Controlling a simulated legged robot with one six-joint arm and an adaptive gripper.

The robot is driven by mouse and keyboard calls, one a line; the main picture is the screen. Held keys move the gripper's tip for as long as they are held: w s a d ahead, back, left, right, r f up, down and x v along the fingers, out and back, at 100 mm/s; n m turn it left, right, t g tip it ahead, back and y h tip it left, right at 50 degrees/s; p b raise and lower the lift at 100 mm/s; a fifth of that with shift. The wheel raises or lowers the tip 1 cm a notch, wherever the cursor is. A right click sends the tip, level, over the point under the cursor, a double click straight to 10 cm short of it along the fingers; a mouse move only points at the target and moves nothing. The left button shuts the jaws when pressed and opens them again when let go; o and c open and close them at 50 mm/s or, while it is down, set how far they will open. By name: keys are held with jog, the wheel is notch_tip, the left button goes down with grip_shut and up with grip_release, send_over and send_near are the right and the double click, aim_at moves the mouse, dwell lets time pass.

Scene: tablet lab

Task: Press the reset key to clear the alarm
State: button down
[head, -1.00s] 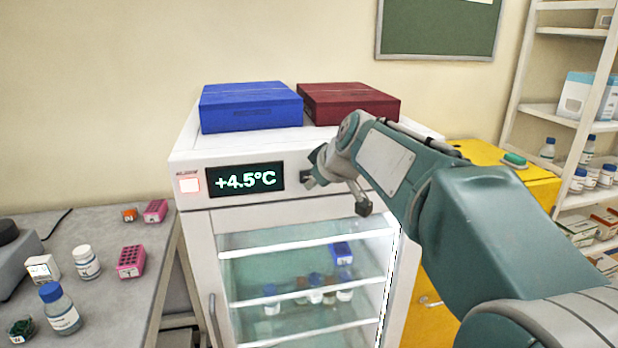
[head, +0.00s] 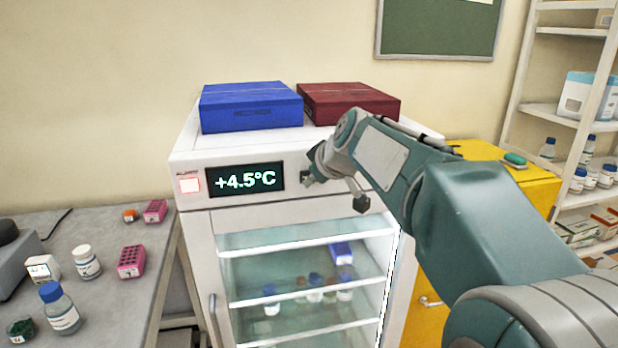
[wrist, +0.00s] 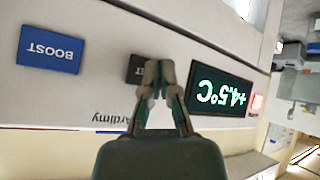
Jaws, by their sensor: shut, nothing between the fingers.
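The fridge (head: 290,215) has a dark display (head: 245,179) reading +4.5°C, which shows inverted in the wrist view (wrist: 220,92). In the wrist view a dark key (wrist: 134,68) shows part of its label, apparently the end of RESET; my fingers cover the rest. My gripper (wrist: 154,76) is shut and empty, its tips over or just in front of this key. I cannot tell whether they touch it. In the head view my gripper (head: 309,171) is at the panel, right of the display. A red-edged alarm lamp (head: 189,185) is lit left of the display.
A blue BOOST key (wrist: 51,48) lies beyond the dark key, away from the display. Blue (head: 250,115) and dark red (head: 348,105) boxes stand on the fridge. A bench (head: 110,310) with bottles and racks is at left, a yellow cabinet (head: 500,190) at right.

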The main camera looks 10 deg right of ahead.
jog(key=shift+w, duration=0.15)
dwell(0.5)
jog(key=shift+s, duration=0.75)
jog(key=shift+s, duration=2.5)
jog(key=s+f+m+g+h, duration=0.1)
jog(key=s+f+m, duration=0.2)
jog(key=s+f, duration=0.4)
jog(key=s+f+m+g+h, duration=0.2)
jog(key=s+f+m, duration=0.2)
jog(key=s, duration=1.4)
notch_tip(320, 180, down, 3)
jog(key=shift+s+r+m, duration=0.1)
jog(key=shift+s+m, duration=0.1)
jog(key=shift+m, duration=0.1)
